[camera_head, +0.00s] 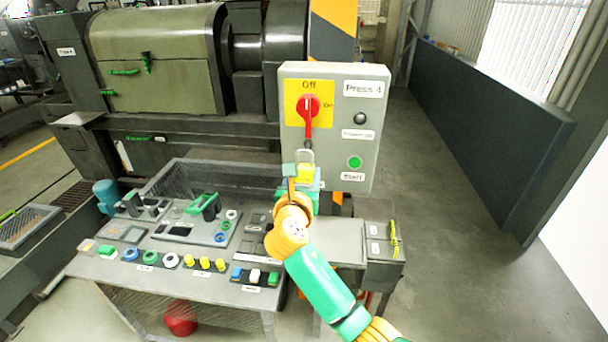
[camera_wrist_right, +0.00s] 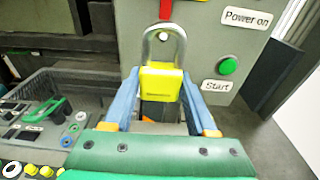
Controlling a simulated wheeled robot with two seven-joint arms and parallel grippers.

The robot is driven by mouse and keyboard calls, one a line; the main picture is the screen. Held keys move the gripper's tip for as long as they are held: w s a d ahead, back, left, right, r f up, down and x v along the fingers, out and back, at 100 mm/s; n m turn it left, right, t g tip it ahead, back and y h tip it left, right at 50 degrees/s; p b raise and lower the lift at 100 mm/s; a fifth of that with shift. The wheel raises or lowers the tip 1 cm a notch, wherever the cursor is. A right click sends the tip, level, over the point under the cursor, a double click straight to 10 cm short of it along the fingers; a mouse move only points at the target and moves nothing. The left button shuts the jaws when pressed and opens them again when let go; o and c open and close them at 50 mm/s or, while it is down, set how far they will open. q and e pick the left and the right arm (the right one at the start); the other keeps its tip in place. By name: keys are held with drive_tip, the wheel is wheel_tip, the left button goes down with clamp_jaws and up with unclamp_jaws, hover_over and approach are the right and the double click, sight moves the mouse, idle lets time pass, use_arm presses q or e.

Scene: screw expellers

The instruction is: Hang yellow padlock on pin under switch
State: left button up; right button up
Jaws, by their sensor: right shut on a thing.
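The yellow padlock (camera_head: 306,174) is upright with its grey shackle up, in front of the lower part of the grey switch box (camera_head: 334,150). My right gripper (camera_head: 302,180) is shut on the padlock body; the wrist view shows the blue fingers on both sides of the padlock (camera_wrist_right: 161,82). The red switch (camera_head: 309,106) sits on a yellow plate marked Off, its handle pointing down. A small light pin (camera_wrist_right: 163,36) shows inside the shackle loop, just under the red handle. I cannot tell whether the pin passes through the shackle. My left gripper is not in view.
A green Start button (camera_head: 355,162) and a dark lamp (camera_head: 360,118) are on the box, right of the padlock. A table (camera_head: 190,282) with padlocks, tags and coloured parts stands at the lower left. A wire basket (camera_head: 225,178) is behind it. Floor is clear at right.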

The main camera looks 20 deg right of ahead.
sight(308, 158)
drive_tip(key=shift+w, duration=0.1)
drive_tip(key=shift+x, duration=1.15)
drive_tip(key=shift+r, duration=0.15)
drive_tip(key=shift+w+d, duration=0.1)
drive_tip(key=shift+b+x, duration=0.5)
drive_tip(key=shift+x, duration=0.7)
drive_tip(key=shift+r, duration=0.25)
drive_tip(key=shift+f, duration=0.2)
